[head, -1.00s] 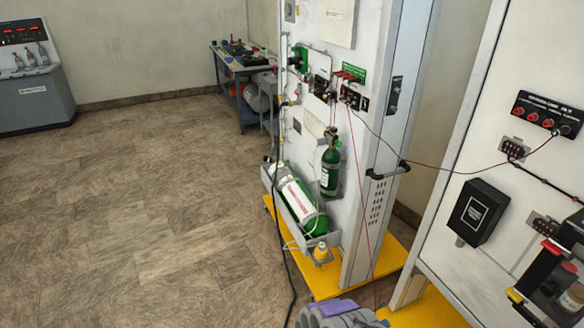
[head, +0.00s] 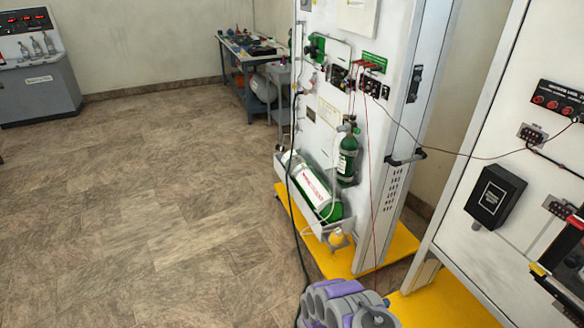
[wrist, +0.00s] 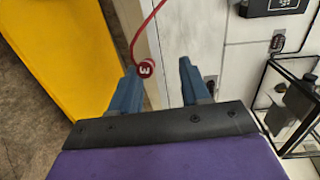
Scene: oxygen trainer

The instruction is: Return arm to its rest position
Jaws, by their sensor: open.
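My gripper (wrist: 158,78) shows in the wrist view with its two blue fingers apart. A red round plug or tag (wrist: 146,68) with a white mark, on a red cable, appears close to the left finger, between the fingertips in the picture. I cannot tell whether it touches the finger. In the head view my grey and purple arm (head: 345,305) is low at the bottom edge, and the fingers cannot be made out there. A thin red cable (head: 375,235) hangs from the trainer panel down toward the arm.
The white trainer panel (head: 325,85) carries green cylinders (head: 310,186) and stands on a yellow base (head: 385,250). A second white panel (head: 470,160) with a black box (head: 495,197) stands at right. Another red cable spans between the panels. The tiled floor (head: 150,200) at left is clear.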

